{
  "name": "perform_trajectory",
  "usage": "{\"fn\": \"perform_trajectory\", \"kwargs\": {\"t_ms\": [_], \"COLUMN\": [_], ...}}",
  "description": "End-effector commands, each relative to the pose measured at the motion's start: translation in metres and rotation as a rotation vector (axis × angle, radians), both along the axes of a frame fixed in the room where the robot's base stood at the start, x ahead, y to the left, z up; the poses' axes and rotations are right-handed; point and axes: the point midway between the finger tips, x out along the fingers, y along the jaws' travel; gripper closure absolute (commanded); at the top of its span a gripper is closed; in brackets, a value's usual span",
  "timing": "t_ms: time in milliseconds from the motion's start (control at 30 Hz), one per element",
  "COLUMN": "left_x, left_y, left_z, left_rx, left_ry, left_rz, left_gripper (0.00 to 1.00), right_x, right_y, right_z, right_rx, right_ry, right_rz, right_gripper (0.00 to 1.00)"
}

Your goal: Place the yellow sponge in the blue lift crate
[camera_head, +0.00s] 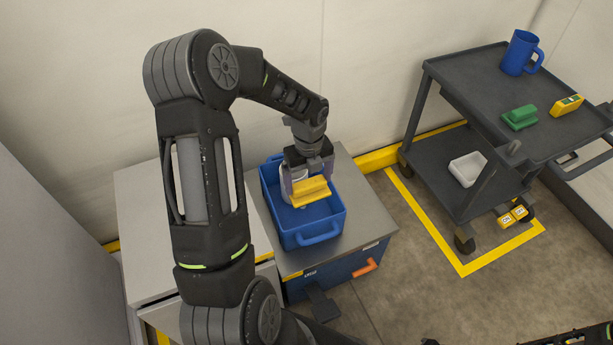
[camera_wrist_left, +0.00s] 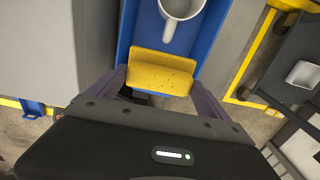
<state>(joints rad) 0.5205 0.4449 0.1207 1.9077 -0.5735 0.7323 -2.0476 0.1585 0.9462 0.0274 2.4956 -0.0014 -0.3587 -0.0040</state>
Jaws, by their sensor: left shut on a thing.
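The yellow sponge (camera_head: 311,191) is held between the fingers of my left gripper (camera_head: 308,182), over the blue lift crate (camera_head: 318,238). In the left wrist view the sponge (camera_wrist_left: 160,72) lies between the two fingertips (camera_wrist_left: 160,85), in front of the crate (camera_wrist_left: 123,38). Whether the sponge touches the crate, I cannot tell. A white mug (camera_wrist_left: 180,12) is inside the crate beyond the sponge; in the head view it is mostly hidden behind my gripper. My right gripper is not clearly in view.
The crate stands on a grey-topped cabinet (camera_head: 370,222). At the right, a dark cart (camera_head: 470,72) carries a blue mug (camera_head: 520,54), a green block-like item (camera_head: 520,117) and a yellow item (camera_head: 566,105) on top. A white tray (camera_head: 467,169) is on its lower shelf.

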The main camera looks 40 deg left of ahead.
Motion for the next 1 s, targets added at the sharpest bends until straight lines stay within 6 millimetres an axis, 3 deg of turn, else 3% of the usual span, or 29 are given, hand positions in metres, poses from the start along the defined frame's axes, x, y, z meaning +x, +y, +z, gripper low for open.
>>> {"fn": "perform_trajectory", "kwargs": {"t_ms": [33,133,300,400,1000], "left_x": [0.0,0.0,0.0,0.001,0.001], "left_y": [0.0,0.0,0.0,0.0,0.001], "left_z": [-0.026,-0.054,-0.091,-0.104,-0.112], "left_rx": [-0.001,0.0,0.0,0.0,0.001], "left_ry": [0.0,0.001,-0.001,-0.001,-0.003], "left_rz": [0.001,0.002,0.003,0.003,0.005], "left_gripper": [0.55,0.55,0.55,0.55,0.55], "right_x": [0.0,0.0,0.0,0.0,0.0], "right_y": [0.0,0.0,0.0,0.0,0.0], "right_z": [-0.021,-0.04,-0.066,-0.074,-0.079], "right_rx": [0.0,0.0,0.0,0.0,0.0], "right_ry": [0.0,0.001,0.002,0.002,0.001], "right_rz": [-0.001,-0.002,-0.005,-0.006,-0.006], "right_gripper": [0.64,0.64,0.64,0.64,0.64]}}
